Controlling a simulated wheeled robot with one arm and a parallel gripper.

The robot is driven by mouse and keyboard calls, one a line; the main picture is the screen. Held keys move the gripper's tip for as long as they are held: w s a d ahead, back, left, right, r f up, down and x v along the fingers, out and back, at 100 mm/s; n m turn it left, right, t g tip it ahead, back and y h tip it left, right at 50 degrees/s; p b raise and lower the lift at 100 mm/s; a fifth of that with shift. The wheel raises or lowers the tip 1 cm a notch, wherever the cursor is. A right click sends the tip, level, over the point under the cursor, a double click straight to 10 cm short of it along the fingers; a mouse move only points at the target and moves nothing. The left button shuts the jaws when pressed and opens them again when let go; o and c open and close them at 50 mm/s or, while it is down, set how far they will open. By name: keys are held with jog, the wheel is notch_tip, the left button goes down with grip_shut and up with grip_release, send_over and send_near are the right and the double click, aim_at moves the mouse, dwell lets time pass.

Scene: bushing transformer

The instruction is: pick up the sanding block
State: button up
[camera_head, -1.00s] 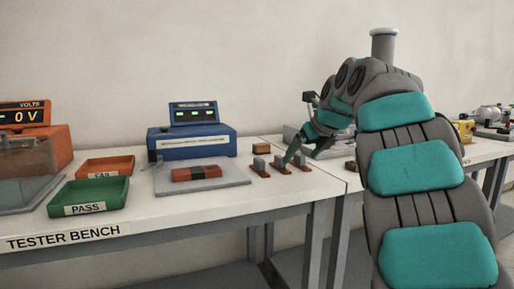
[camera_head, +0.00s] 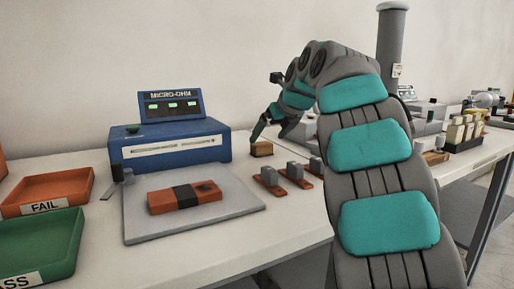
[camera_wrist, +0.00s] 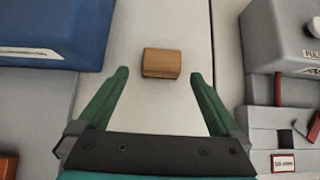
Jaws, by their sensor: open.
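The sanding block, a small brown block (camera_head: 262,149), lies on the white bench to the right of the blue micro-ohm meter. In the wrist view the block (camera_wrist: 162,63) lies just beyond the fingertips, midway between their lines. My gripper (camera_wrist: 159,72) is open and empty, its two green fingers spread wider than the block. In the head view my gripper (camera_head: 262,128) is above and close to the block. The exact height over the bench cannot be told.
The blue micro-ohm meter (camera_head: 170,143) stands left of the block. A grey plate (camera_head: 236,205) holds an orange and black piece (camera_head: 184,196). Several small grey-topped parts (camera_head: 294,172) stand right of the plate. Orange FAIL (camera_head: 75,185) and green PASS (camera_head: 62,235) trays lie at left. A grey machine (camera_wrist: 270,45) is on the right.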

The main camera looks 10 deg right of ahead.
aim_at(262, 143)
jog(key=x, duration=0.6)
jog(key=shift+w+f, duration=0.2)
jog(key=shift+w, duration=0.25)
jog(key=c, duration=1.3)
jog(key=shift+r, duration=0.15)
